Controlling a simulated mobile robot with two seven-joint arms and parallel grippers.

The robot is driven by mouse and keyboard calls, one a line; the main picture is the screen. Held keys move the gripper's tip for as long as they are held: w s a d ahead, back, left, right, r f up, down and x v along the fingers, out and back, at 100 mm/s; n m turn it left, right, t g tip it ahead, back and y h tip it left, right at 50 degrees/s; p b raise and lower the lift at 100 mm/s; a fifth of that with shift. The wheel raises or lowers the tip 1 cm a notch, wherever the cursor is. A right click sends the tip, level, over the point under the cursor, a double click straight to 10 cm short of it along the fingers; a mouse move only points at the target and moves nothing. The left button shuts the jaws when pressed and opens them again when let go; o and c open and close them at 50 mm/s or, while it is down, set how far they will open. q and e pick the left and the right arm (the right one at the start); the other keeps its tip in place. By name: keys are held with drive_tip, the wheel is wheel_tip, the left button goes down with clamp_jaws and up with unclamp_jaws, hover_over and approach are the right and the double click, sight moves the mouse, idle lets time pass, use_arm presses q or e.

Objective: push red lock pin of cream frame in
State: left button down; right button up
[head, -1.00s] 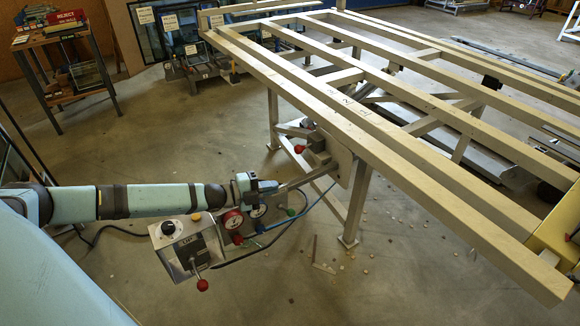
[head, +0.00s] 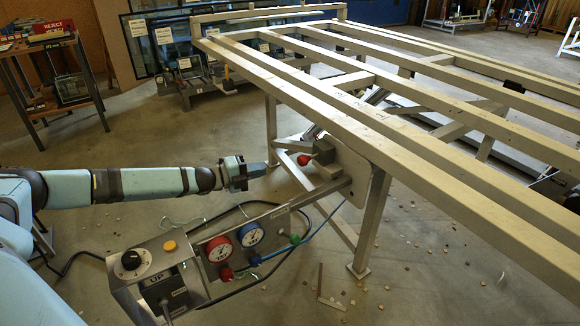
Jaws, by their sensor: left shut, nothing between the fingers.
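The cream frame (head: 400,152) is a slatted tilting top, lying nearly level on grey steel legs. The red lock pin's round red knob (head: 304,159) shows under its near side, beside a grey block on a metal plate. How far the pin sits in cannot be told. My left gripper (head: 263,170) is shut and empty, to the left of the knob and pointing at it. A gap shows between fingertips and knob in the picture. My right gripper is not in view.
A control box (head: 145,265) with a black dial and a lever stands below my left arm. Its bracket carries a red gauge (head: 219,249), a blue gauge (head: 250,234) and hoses. A grey leg (head: 371,220) stands to the right of the knob. Wood scraps lie on the floor.

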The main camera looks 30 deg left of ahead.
sight(299, 158)
use_arm(q)
drive_tip(key=b+x, duration=0.2)
drive_tip(key=x, duration=0.8)
drive_tip(key=shift+b, duration=0.4)
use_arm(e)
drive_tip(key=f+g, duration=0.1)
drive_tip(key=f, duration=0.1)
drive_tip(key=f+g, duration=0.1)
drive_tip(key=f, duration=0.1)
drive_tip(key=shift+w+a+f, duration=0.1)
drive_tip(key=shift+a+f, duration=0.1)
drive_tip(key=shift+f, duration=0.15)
use_arm(q)
drive_tip(key=x, duration=0.2)
drive_tip(key=shift+w+r+p, duration=0.1)
drive_tip(key=shift+w+p, duration=0.25)
drive_tip(key=shift+w, duration=0.15)
drive_tip(key=shift+a+r, duration=0.1)
drive_tip(key=shift+r, duration=0.05)
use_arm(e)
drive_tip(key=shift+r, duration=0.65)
use_arm(q)
drive_tip(key=shift+w, duration=0.1)
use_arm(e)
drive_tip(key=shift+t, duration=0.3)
